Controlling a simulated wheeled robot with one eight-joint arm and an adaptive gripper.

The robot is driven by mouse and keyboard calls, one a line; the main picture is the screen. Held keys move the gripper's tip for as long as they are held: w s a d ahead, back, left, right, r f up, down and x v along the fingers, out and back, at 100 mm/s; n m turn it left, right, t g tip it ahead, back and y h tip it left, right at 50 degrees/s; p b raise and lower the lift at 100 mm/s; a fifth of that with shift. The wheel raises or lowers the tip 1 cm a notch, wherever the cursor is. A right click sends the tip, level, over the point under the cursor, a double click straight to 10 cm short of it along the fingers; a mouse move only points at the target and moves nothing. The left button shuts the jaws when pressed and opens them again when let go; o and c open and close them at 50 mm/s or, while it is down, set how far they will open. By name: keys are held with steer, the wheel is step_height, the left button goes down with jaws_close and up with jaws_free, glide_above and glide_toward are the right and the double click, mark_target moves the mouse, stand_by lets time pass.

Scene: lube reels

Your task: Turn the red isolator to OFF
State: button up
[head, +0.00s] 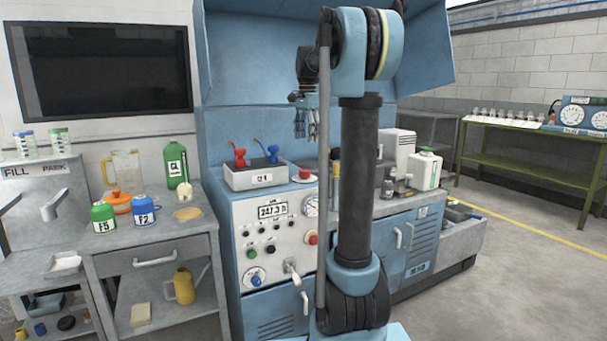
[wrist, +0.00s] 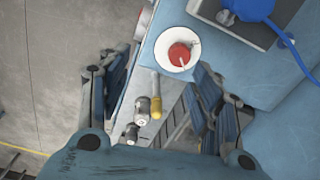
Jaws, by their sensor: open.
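A red knob (head: 312,239), which looks like the isolator, is on the right part of the pale front panel (head: 268,235), below the round gauge. Its setting is too small to read. My gripper (head: 303,122) points down above the blue cabinet, higher than the red knob and apart from it. In the wrist view my gripper (wrist: 161,98) has its fingers spread wide with nothing held. Below and between them is a grey cylinder with a yellow end (wrist: 156,112) and silver fittings by the panel edge; I cannot tell whether one is the isolator.
A white dish with red contents (wrist: 179,54) sits on the cabinet top near the blue pump (wrist: 250,8); the dish also shows in the head view (head: 305,175). A lever (head: 291,268) sticks out low on the panel. Floor is clear at right.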

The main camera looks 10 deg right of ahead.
steer(key=r+m, duration=0.1)
steer(key=m, duration=0.1)
glide_above(304, 170)
step_height(304, 170, down, 17)
steer(key=shift+w+d+f, duration=0.1)
stand_by(0.5)
steer(key=c, duration=1.1)
